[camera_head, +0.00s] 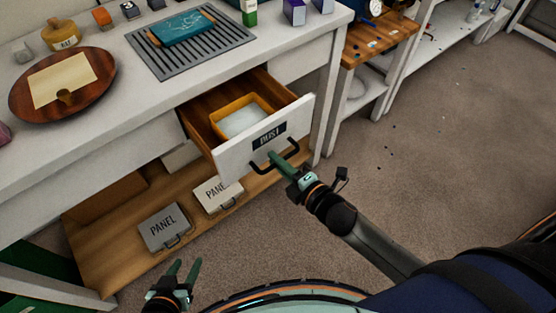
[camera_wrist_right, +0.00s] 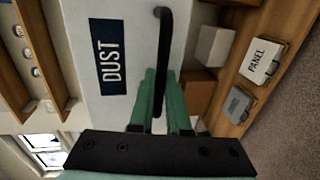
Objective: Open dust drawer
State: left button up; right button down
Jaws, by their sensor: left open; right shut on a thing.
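The dust drawer (camera_head: 236,152) is a white-fronted wooden drawer with a dark DUST label, and it stands pulled out from the white bench. A yellow tray (camera_head: 216,127) with pale contents sits inside it. My right gripper (camera_head: 276,158) is shut on the black drawer handle (camera_head: 292,163). In the right wrist view the green fingers of this gripper (camera_wrist_right: 160,95) are around the handle (camera_wrist_right: 163,45), beside the DUST label (camera_wrist_right: 110,57). My left gripper (camera_head: 182,272) is open and empty, low in front of the bench, apart from the drawer.
Two PANEL boxes, one grey (camera_head: 164,230) and one pale (camera_head: 217,196), sit on the low wooden shelf (camera_head: 110,240). On the bench top are a round wooden board (camera_head: 20,95), a grey slatted rack (camera_head: 225,40) and small bottles. Open carpet (camera_head: 450,130) lies to the right.

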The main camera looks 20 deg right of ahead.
jog(key=shift+s, duration=0.1)
pick_arm(q)
jog(key=shift+s+f, duration=0.1)
jog(key=shift+s, duration=0.25)
jog(key=shift+w, duration=0.1)
pick_arm(e)
jog(key=c, duration=0.9)
grip_release()
pick_arm(q)
jog(key=shift+w+r, duration=0.25)
jog(key=shift+r, duration=0.05)
jog(key=shift+s, duration=0.15)
pick_arm(e)
jog(key=v, duration=1.2)
jog(key=shift+s, duration=0.25)
